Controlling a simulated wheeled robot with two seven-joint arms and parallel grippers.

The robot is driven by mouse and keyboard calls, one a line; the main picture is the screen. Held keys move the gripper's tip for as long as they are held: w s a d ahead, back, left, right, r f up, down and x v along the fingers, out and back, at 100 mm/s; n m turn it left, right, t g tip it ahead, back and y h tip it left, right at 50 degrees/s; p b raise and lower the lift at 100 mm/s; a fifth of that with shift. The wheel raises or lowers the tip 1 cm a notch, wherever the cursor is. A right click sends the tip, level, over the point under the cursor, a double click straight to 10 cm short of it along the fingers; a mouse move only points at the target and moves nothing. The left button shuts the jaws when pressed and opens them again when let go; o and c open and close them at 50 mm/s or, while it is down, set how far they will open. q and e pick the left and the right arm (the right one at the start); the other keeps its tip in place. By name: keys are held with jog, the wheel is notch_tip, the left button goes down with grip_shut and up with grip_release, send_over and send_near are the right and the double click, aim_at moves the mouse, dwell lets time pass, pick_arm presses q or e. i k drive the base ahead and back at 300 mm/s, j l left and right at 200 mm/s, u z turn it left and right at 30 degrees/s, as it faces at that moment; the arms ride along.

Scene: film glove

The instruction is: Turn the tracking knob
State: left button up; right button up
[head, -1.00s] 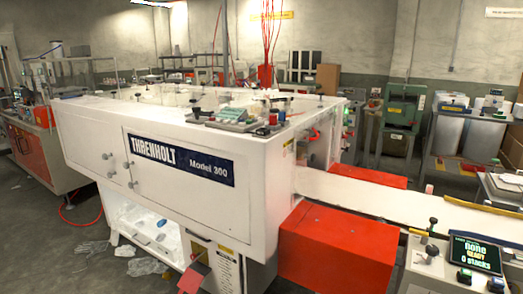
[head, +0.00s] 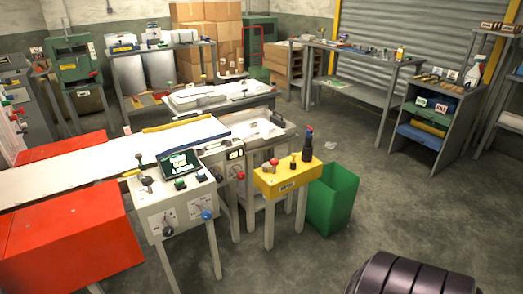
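A pale control box (head: 180,203) on legs stands at the end of the white conveyor belt. Its front face has a black knob (head: 167,231) and a blue knob (head: 207,215), each beside a small printed dial plate. A tilted screen (head: 180,162) and several small controls sit on its top. A red knob (head: 240,175) shows on a grey panel just to the right. The labels are too small to read, so I cannot tell which one is the tracking knob. Neither of my grippers is in view; a dark ribbed part, seemingly of my arm, shows at the bottom right.
A yellow button box (head: 287,178) on legs and a green bin (head: 333,198) stand right of the control box. Red covers (head: 70,240) flank the belt (head: 75,172) at left. A workbench and shelf line the back right. Open floor (head: 400,215) lies at right and front.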

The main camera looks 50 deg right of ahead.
aim_at(219, 179)
jog(key=z, duration=1.25)
jog(key=i+l, duration=0.1)
jog(key=i, duration=0.2)
jog(key=i+l+u, duration=0.2)
jog(key=i+u, duration=0.25)
jog(key=i+l+u, duration=0.4)
